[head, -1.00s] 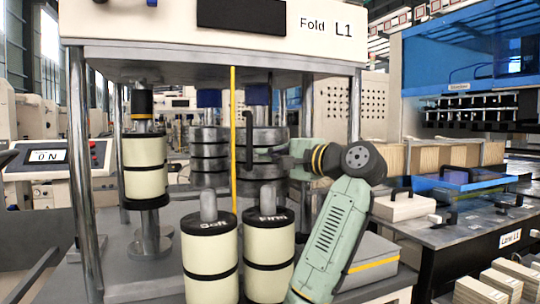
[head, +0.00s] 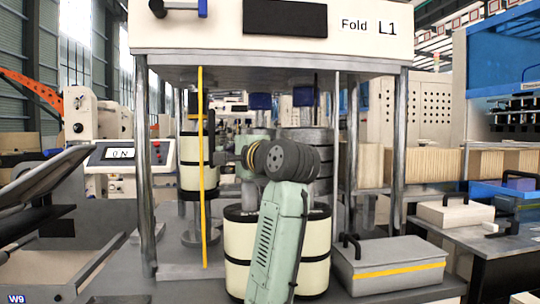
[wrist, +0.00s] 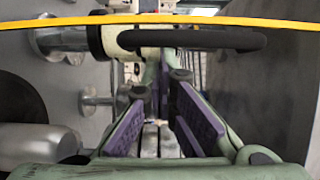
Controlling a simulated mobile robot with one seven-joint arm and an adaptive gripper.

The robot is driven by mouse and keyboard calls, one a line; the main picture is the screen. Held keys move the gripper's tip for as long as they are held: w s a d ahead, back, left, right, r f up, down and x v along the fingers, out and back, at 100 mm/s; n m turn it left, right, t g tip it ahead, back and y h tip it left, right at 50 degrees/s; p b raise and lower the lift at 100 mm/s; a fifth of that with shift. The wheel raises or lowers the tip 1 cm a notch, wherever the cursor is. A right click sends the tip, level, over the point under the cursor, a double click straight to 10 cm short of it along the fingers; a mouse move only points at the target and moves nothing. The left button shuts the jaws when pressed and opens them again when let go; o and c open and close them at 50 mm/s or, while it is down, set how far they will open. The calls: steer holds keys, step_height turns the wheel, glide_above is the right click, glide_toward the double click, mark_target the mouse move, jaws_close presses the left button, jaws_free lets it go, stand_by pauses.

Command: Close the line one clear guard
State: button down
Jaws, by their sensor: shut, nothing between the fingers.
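The line one clear guard shows by its yellow edge strip (head: 202,170), upright under the white header marked Fold L1 (head: 270,24), near the left front post. Its see-through panel cannot be made out. In the wrist view the yellow edge (wrist: 160,19) crosses the top, with a black bar handle (wrist: 195,39) just below it. My gripper (wrist: 165,85) has purple-padded fingers; it is shut and empty, with its tips below the handle in the picture. Whether they touch it I cannot tell.
A grey case (head: 390,265) with a yellow stripe sits at the right. A control panel (head: 128,153) stands to the left. Steel posts (head: 145,170) frame the opening.

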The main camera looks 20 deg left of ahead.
steer(key=s+a, duration=0.5)
steer(key=a, duration=0.6)
steer(key=shift+s+p, duration=0.3)
steer(key=shift+p, duration=0.1)
